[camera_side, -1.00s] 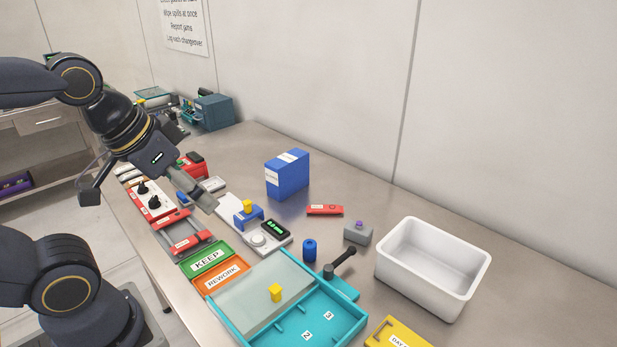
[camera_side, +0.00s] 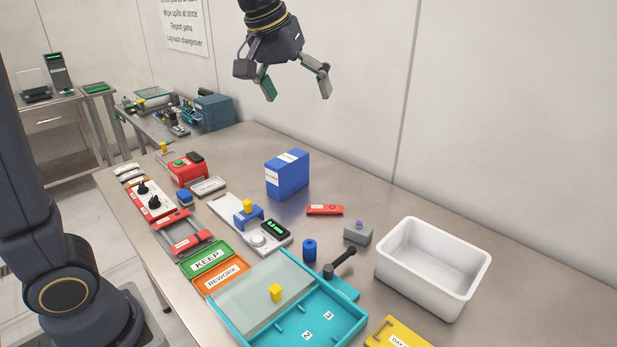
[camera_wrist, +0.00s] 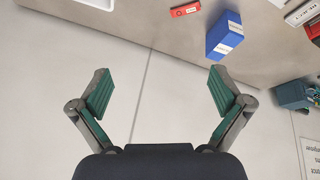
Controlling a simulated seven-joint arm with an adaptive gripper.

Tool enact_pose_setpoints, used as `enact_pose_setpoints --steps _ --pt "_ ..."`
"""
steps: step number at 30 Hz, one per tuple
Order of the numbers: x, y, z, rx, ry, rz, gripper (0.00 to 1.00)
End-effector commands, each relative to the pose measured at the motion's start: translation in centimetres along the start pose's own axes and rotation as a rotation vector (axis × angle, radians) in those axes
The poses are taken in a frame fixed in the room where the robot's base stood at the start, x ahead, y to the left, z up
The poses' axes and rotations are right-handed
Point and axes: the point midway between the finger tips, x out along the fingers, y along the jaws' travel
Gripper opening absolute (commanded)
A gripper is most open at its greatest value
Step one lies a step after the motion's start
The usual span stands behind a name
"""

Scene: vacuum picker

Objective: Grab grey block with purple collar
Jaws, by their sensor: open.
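The grey block with the purple collar (camera_side: 357,234) sits on the metal table in the side view, between the red flat piece and the white bin. A small purple ring shows on its top. My gripper (camera_side: 297,97) is open and empty, high above the back of the table near the wall, well apart from the block. In the wrist view my gripper's green-padded fingers (camera_wrist: 158,93) are spread wide with nothing between them. The block does not show in the wrist view.
A white bin (camera_side: 384,274) stands right of the block. A blue cylinder (camera_side: 310,251) and a black-handled lever (camera_side: 341,263) are close on its left. A red flat piece (camera_side: 325,210) and a tall blue box (camera_side: 273,179) stand behind. A teal tray (camera_side: 355,334) lies in front.

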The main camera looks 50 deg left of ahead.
Motion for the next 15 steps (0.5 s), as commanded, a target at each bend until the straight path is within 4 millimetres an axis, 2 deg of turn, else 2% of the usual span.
enact_pose_setpoints --steps 1,3,6,9,12,15 --pt "2.4 1.2 -1.7 -0.013 -0.029 -0.016 1.0" --pt "5.7 2.8 -3.5 -0.028 -0.063 -0.038 1.0" --pt "11.0 4.8 -5.0 -0.035 -0.112 -0.072 1.0" --pt "16.3 6.0 -5.1 -0.02 -0.161 -0.106 1.0" --pt "20.7 6.7 -4.2 0.001 -0.207 -0.136 1.0" --pt "23.7 6.5 -2.8 0.014 -0.252 -0.164 1.0"
